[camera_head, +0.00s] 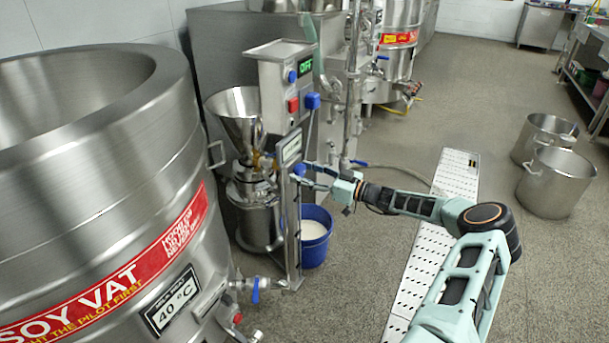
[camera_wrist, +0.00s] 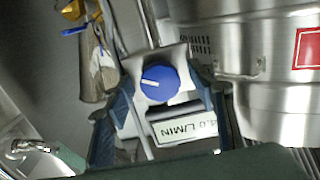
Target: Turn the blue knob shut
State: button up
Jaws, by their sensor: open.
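The blue knob (camera_wrist: 157,82) has a white pointer line. It sits on a metal bracket above a label plate (camera_wrist: 186,128) reading about 4.0 L/MIN in the wrist view. In the head view, the knob (camera_head: 299,169) is on a narrow post beside the mill, partly hidden by my gripper. My gripper (camera_head: 306,177) is open, reaching in from the right with its fingertips at the knob. In the wrist view its fingers stand on either side of the knob; I cannot tell whether they touch it.
The soy vat (camera_head: 90,200) fills the left, with a blue-handled valve (camera_head: 256,290). The mill's steel hopper (camera_head: 238,112) stands behind the post. A control box (camera_head: 285,85) reads OFF. A blue bucket (camera_head: 315,240) with white contents sits below. Floor at right is mostly open, with steel pots (camera_head: 557,183).

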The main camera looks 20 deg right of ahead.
jog(key=shift+c, duration=0.7)
jog(key=c, duration=1)
